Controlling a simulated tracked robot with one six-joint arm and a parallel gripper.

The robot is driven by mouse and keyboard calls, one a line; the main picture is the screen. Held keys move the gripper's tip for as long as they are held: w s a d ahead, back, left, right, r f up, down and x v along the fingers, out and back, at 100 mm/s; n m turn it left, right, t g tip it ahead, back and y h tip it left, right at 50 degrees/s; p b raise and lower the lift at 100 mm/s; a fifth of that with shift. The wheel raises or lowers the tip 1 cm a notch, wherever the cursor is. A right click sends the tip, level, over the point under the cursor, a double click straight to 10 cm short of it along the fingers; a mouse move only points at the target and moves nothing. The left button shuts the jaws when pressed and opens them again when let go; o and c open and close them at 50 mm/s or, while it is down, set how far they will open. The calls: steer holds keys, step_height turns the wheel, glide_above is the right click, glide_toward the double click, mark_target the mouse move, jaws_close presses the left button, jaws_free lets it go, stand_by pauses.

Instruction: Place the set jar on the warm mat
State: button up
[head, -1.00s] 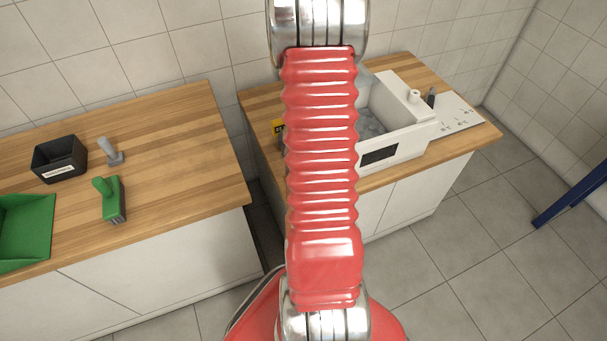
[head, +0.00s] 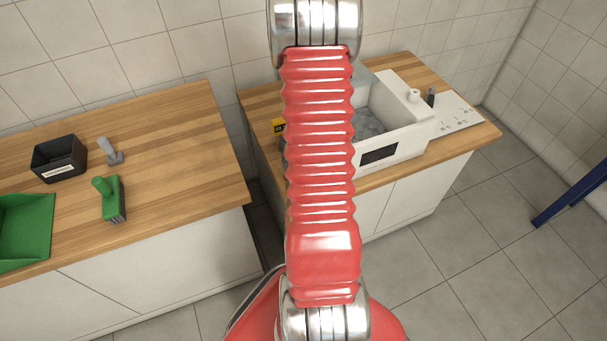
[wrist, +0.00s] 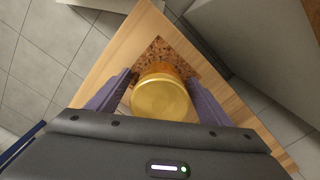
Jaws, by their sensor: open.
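A jar with a gold lid (wrist: 160,98) and an amber side is in the middle of the wrist view. It appears to stand on a brown speckled mat (wrist: 158,50) on a wooden worktop, though its base is mostly hidden under the lid. My gripper (wrist: 160,88) is open, with one purple finger on each side of the jar. I cannot tell whether the fingers touch it. In the head view, my red arm hides the jar, the mat and my gripper.
A white basin unit (head: 405,135) with grey contents stands on the right worktop, beside a white marked sheet (head: 458,112). On the left worktop are a black box (head: 60,160), a grey-handled tool (head: 110,151), a green brush (head: 110,198) and a green tray (head: 25,228). A gap separates the worktops.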

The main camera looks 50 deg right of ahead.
step_height(320, 180, up, 12)
steer(key=shift+r, duration=0.1)
stand_by(0.8)
stand_by(0.6)
